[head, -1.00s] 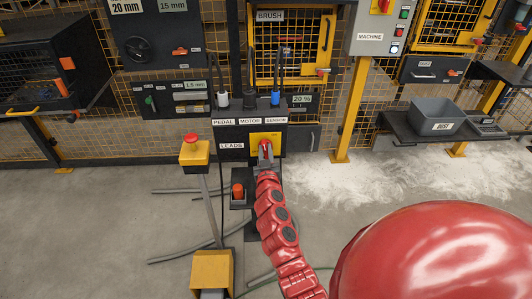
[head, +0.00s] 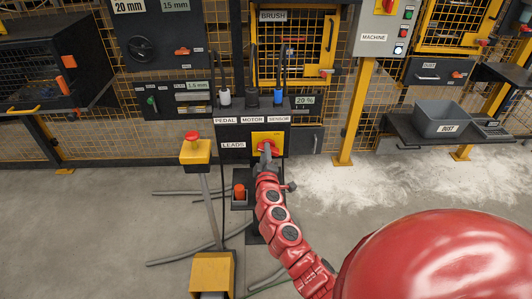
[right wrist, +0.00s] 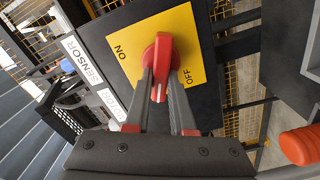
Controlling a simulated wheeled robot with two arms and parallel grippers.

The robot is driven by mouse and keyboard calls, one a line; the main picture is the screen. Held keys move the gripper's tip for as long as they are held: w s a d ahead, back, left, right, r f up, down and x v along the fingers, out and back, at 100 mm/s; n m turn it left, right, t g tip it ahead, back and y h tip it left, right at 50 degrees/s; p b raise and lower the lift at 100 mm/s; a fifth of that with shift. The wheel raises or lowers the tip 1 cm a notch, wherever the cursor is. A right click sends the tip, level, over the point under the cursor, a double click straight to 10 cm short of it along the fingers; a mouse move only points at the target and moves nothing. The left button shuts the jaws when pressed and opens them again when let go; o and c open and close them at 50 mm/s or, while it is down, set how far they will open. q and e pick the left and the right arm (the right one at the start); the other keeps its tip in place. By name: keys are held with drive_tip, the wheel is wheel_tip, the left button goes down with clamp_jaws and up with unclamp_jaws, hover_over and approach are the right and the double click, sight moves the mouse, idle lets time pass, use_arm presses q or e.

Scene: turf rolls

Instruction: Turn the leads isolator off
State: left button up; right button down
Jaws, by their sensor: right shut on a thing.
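The leads isolator is a red rotary handle (right wrist: 159,60) on a yellow plate (right wrist: 200,45). In the right wrist view, ON is at the plate's left and OFF at its lower right; the handle lies between the words, its free end toward the gripper. The plate (head: 259,138) also shows in the head view, beside the LEADS label (head: 233,145) on a dark box. My right gripper (right wrist: 161,92) is shut on the handle, one finger on each side. It partly hides the handle in the head view. My left gripper is out of view.
PEDAL, MOTOR and SENSOR labels with plugs and cables (head: 252,98) sit above the isolator. A yellow pedestal with a red button (head: 194,145) stands left. A red-knobbed box (head: 239,192) is below. A grey DUST bin (head: 440,119) stands right. Several hoses lie on the floor.

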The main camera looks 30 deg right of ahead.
drive_tip(key=n, duration=0.5)
drive_tip(key=shift+a+f, duration=0.15)
drive_tip(key=shift+f, duration=0.1)
idle(0.3)
drive_tip(key=c, duration=0.8)
unclamp_jaws()
drive_tip(key=shift+o, duration=0.2)
drive_tip(key=v, duration=1.7)
drive_tip(key=shift+s, duration=0.2)
drive_tip(key=shift+w+f, duration=0.1)
drive_tip(key=shift+f, duration=0.05)
